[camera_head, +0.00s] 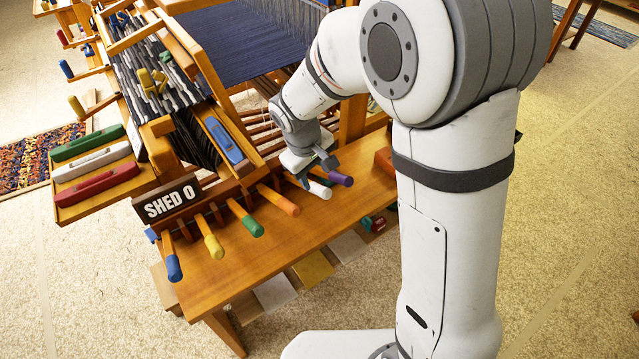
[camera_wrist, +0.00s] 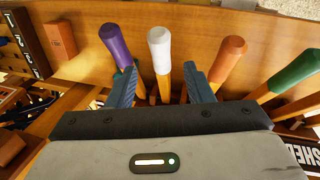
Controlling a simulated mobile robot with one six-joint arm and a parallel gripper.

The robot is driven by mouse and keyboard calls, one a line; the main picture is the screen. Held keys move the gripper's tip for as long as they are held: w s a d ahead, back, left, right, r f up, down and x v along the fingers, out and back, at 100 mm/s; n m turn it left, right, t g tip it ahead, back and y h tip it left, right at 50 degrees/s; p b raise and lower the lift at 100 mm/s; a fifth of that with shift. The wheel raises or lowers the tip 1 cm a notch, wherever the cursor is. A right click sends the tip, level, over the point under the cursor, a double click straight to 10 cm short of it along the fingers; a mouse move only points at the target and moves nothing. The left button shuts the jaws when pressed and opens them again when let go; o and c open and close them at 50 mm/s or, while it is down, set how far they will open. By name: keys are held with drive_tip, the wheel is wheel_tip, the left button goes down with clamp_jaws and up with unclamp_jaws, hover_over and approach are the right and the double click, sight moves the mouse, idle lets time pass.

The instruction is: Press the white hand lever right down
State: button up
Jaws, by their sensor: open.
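The white hand lever (camera_head: 319,190) is one of a row of colored-tipped wooden levers along the loom's front bench. In the wrist view its white grip (camera_wrist: 160,50) points away from me, between the purple lever (camera_wrist: 117,46) and the orange lever (camera_wrist: 229,60). My gripper (camera_head: 308,172) is low over the lever row. In the wrist view its open blue-grey fingers (camera_wrist: 160,82) stand one on each side of the white lever's shaft, just short of the white grip. I cannot tell whether they touch it. The left finger is close to the purple lever.
A green lever (camera_head: 252,226), a yellow lever (camera_head: 213,246) and a blue lever (camera_head: 174,268) continue the row leftward. A "SHED O" sign (camera_head: 166,201) stands behind them. An orange-red block (camera_head: 385,161) sits on the bench to the right. The bench front is clear.

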sight(318, 188)
drive_tip(key=x, duration=0.8)
drive_tip(key=shift+a, duration=0.15)
clamp_jaws()
idle(0.3)
drive_tip(key=shift+b, duration=0.3)
